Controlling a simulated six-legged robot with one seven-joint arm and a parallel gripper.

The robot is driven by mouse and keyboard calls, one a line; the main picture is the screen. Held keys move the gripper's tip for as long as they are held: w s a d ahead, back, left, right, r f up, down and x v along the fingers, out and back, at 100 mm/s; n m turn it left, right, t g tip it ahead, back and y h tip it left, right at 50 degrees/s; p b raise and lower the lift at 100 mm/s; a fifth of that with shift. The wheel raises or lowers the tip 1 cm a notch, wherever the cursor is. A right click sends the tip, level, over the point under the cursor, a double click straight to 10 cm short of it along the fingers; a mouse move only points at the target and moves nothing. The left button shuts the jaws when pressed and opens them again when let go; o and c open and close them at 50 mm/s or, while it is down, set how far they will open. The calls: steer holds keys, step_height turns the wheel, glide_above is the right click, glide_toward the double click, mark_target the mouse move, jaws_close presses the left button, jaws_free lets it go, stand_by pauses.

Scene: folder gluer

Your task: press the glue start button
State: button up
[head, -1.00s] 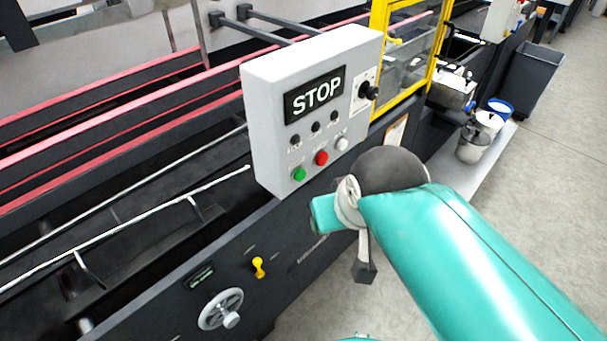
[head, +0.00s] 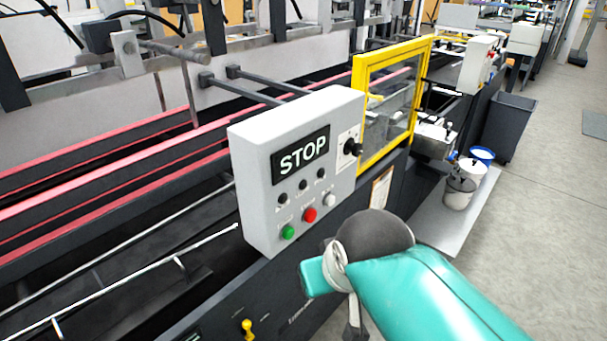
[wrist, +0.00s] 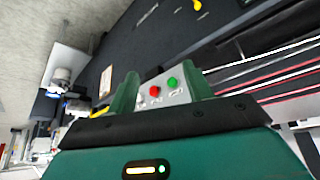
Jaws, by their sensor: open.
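A light grey control box (head: 246,190) with a STOP sign stands in the middle of the head view. Its bottom row has a green button (head: 288,232), a red button (head: 310,214) and a white button (head: 330,199). Their small labels cannot be read, so I cannot tell which is the glue start. In the wrist view my gripper (wrist: 162,84) has its two green fingers apart with nothing held. The red button (wrist: 154,91) and green button (wrist: 172,83) show in the gap between them, apart from the fingers. The fingertips are not clearly visible in the head view.
A black selector knob (head: 352,148) sticks out of the box's right side. A yellow-framed guard (head: 362,100) stands behind it. A yellow knob (head: 248,328) is on the dark machine side below.

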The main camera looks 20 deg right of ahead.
jaws_close()
stand_by(1.5)
